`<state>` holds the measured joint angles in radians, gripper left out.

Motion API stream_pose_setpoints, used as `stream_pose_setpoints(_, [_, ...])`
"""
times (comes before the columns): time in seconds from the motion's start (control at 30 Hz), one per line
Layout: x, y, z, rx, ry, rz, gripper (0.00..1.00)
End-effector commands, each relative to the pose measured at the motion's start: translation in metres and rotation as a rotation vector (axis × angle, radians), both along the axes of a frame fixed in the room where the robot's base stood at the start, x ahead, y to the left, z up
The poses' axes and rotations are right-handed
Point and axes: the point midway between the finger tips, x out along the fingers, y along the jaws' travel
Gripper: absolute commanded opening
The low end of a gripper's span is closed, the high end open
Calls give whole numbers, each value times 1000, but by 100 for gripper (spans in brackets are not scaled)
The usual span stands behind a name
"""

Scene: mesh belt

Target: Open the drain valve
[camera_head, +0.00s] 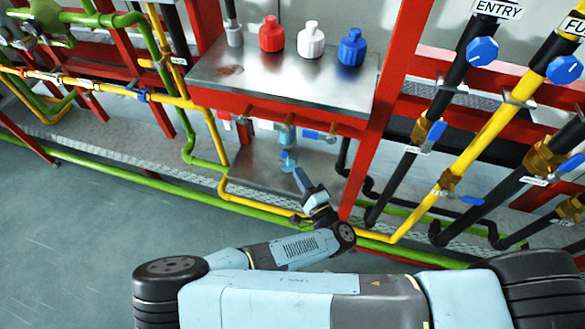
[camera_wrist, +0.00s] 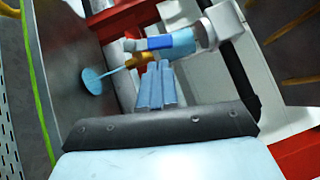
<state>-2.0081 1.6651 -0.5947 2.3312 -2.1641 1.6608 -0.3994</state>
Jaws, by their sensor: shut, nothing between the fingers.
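In the wrist view, a valve has a blue handle (camera_wrist: 159,43) on a brass-coloured fitting (camera_wrist: 140,60), below a light-blue cylinder (camera_wrist: 183,43). A thin light-blue streak (camera_wrist: 115,70) runs from the fitting to a round light-blue patch (camera_wrist: 93,80) that looks like liquid. My gripper (camera_wrist: 157,65) is shut and empty, its fingertips close by the handle; whether they touch it I cannot tell. In the head view, the light-blue cylinder (camera_head: 286,134) hangs under the metal shelf, and my gripper (camera_head: 299,173) points up towards it from below.
The metal shelf (camera_head: 235,72) carries a red bottle (camera_head: 272,36), a white bottle (camera_head: 311,42) and a blue bottle (camera_head: 351,49). A red post (camera_head: 375,130) stands right of my gripper. Yellow and green pipes (camera_head: 265,205) run low in front. Open floor (camera_head: 75,240) lies left.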

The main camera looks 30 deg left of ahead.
Motion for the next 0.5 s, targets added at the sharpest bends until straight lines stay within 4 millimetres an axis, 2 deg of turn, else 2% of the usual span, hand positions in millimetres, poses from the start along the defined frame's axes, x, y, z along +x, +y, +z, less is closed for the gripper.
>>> stream_pose_setpoints(0.1, [-7,-17,-4,-3,-1,-3,0])
stream_pose_setpoints(0.23, [-14,-31,-8,-2,1,-4,0])
stream_pose_setpoints(0.5, [-20,-41,-10,0,-1,-3,0])
